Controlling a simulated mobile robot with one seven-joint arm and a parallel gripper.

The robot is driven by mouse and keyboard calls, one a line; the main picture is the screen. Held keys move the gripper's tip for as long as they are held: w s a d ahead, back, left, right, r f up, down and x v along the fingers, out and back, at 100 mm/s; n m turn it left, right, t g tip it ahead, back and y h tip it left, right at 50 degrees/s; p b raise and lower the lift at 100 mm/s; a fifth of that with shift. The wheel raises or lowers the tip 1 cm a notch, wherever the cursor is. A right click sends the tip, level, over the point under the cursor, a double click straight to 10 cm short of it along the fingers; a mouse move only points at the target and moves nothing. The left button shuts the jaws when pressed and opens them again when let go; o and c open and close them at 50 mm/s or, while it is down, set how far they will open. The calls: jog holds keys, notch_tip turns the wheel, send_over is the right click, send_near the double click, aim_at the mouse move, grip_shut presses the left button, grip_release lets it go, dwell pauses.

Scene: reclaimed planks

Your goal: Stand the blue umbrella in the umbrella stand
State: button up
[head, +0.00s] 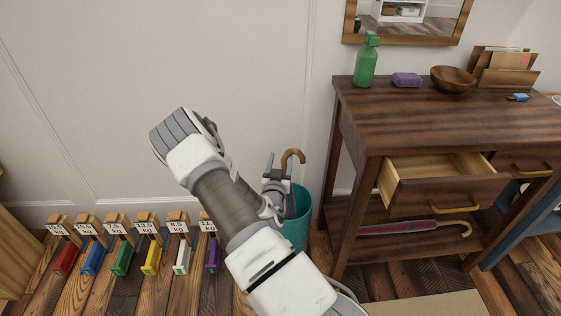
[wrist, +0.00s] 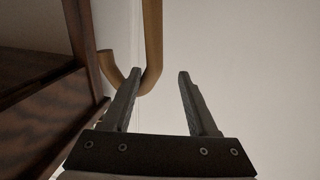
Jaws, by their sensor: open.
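The teal umbrella stand (head: 299,232) is on the floor left of the console table, partly hidden by my arm. A curved wooden umbrella handle (head: 294,154) shows above the stand, beside my gripper (head: 270,170). The canopy below that handle is hidden, so I cannot tell its colour or whether it is the blue umbrella. In the wrist view, my gripper (wrist: 160,74) is open with nothing between its fingers. The hooked handle (wrist: 152,45) is at the tip of the left finger there; I cannot tell whether they touch.
The console table (head: 440,128) has an open drawer (head: 440,190) jutting forward. A pinkish-red umbrella (head: 400,227) lies on its lower shelf. A green bottle (head: 366,64), purple soap (head: 407,79) and wooden bowl (head: 452,78) stand on top. Several labelled coloured weights line the left wall.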

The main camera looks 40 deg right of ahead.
jog(key=p+v, duration=0.3)
jog(key=v, duration=1.4)
jog(key=shift+s+p, duration=0.2)
jog(key=shift+p, duration=0.2)
jog(key=shift+a, duration=0.15)
